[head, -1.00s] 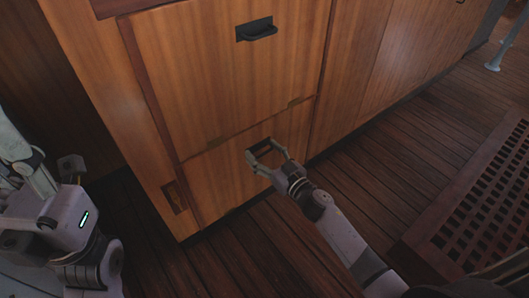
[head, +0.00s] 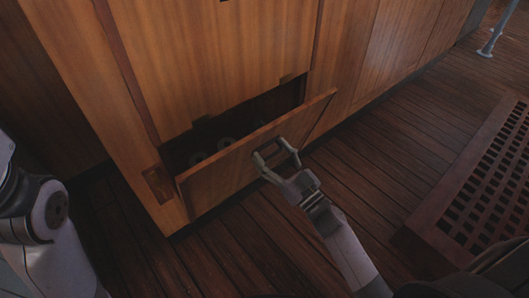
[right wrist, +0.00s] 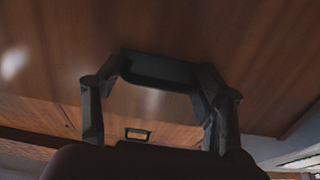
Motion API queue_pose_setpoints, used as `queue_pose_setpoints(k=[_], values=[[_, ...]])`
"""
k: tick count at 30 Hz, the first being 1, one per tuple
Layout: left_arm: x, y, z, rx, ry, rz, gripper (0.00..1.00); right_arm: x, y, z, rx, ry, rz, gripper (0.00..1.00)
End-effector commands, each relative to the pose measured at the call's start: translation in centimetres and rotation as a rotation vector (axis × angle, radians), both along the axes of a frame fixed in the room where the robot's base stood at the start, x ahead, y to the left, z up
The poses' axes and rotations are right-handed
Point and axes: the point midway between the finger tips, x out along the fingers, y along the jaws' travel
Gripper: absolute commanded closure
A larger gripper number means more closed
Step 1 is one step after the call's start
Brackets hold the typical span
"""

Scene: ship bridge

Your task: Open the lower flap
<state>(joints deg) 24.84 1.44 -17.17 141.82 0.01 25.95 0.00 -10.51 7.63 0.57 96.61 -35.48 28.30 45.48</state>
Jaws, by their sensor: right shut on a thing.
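The lower flap (head: 225,168) is a wooden panel at the bottom of the cabinet. It is tilted outward at its top edge, with a dark gap behind it. My right gripper (head: 276,153) is at the flap's front, near its upper edge. In the right wrist view, the fingers of my right gripper (right wrist: 160,80) are shut on the flap's dark handle (right wrist: 158,70). In the head view the fingers largely hide this handle. My left arm shows at the left edge, but its gripper is out of view.
The upper wooden panel (head: 215,60) is closed above the gap. Several dim rounded shapes (head: 226,146) show inside the compartment. A wooden floor grating (head: 470,180) lies at the right. The plank floor (head: 250,250) before the flap is clear.

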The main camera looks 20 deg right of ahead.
Motion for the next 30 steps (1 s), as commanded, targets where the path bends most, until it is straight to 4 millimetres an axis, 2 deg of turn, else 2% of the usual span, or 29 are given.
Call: queue_pose_setpoints(k=[1,6,17,18,22,30], values=[[-0.7,0.0,-0.4,0.0,-0.024,0.001,0.6,-0.8,-0.2,-1.4,0.001,-0.017,-0.001,0.85],[-0.4,-0.1,0.4,0.002,-0.014,0.001,0.6,-3.1,-1.2,-1.9,0.009,-0.038,-0.004,0.84],[-0.3,0.0,0.1,0.001,-0.009,0.001,0.6,-3.6,-1.4,-2.5,0.009,-0.034,-0.006,0.84],[-0.3,0.0,0.1,0.001,-0.009,0.001,0.6,-3.5,-1.4,-2.5,0.01,-0.034,-0.006,0.33],[-0.3,-0.1,0.1,0.001,-0.01,0.0,0.6,-3.5,-1.4,-2.5,0.009,-0.035,-0.006,0.25],[-0.2,0.0,0.1,0.002,-0.008,0.001,0.6,-3.5,-1.3,-2.1,0.013,-0.043,-0.004,0.25]])
